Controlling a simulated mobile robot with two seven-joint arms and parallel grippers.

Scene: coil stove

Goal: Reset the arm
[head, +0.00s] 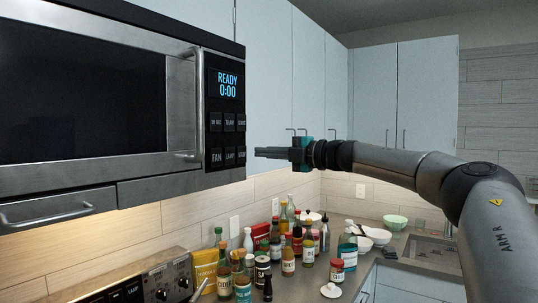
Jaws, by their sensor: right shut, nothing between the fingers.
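My right arm comes in from the right edge and reaches across to the left. My right gripper (268,153) is shut and empty, with its fingers pointing left. In the picture its fingertips lie just right of the microwave's button panel (227,130); I cannot tell the exact gap. The microwave (90,85) is mounted at the upper left with its door closed, and its display reads READY 0:00. My left gripper does not show.
Several bottles and jars (288,256) crowd the counter below my right arm. Bowls (395,221) stand near the sink (430,249). A stove panel with knobs (160,281) is at the lower left. Wall cabinets (270,90) line the back.

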